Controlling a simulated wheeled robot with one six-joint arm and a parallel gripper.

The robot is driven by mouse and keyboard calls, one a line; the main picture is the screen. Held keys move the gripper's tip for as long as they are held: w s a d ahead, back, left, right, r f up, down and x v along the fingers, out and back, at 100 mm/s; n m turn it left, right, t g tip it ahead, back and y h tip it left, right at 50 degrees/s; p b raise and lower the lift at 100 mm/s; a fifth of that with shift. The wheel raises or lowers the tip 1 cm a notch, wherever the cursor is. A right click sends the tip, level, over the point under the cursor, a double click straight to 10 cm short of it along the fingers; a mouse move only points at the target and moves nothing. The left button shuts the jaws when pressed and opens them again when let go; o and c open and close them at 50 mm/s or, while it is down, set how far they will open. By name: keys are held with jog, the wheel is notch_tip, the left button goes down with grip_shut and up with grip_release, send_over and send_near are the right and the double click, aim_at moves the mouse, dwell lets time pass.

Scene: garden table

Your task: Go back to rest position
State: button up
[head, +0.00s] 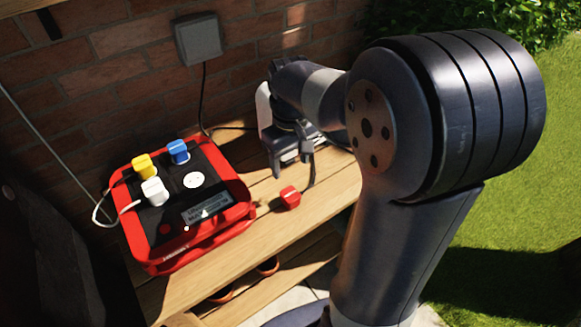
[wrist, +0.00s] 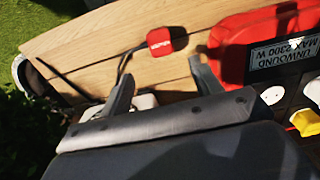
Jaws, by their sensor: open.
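My gripper (head: 290,160) is above the wooden table near the wall, to the right of a red-framed power box (head: 246,213). In the wrist view my gripper (wrist: 161,70) has its two fingers spread apart with nothing held between the tips. A red plug (head: 290,197) lies on the table below and just in front of the gripper, apart from it. The red plug also shows in the wrist view (wrist: 166,40), beyond the fingertips, with a dark cord. A pale object partly hidden behind the fingers is unclear.
The power box carries a yellow plug (head: 143,166), a blue plug (head: 178,151) and a white plug (head: 155,191), plus a bare round socket (head: 194,180). A grey wall box (head: 198,39) hangs on the brick wall with a cable. Bare planks lie in front; grass is right.

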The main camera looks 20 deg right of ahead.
aim_at(291, 194)
dwell(0.3)
notch_tip(291, 194, down, 13)
jog(key=b, duration=0.2)
jog(key=shift+b, duration=0.4)
jog(key=shift+r+p, duration=0.35)
jog(key=shift+r, duration=0.05)
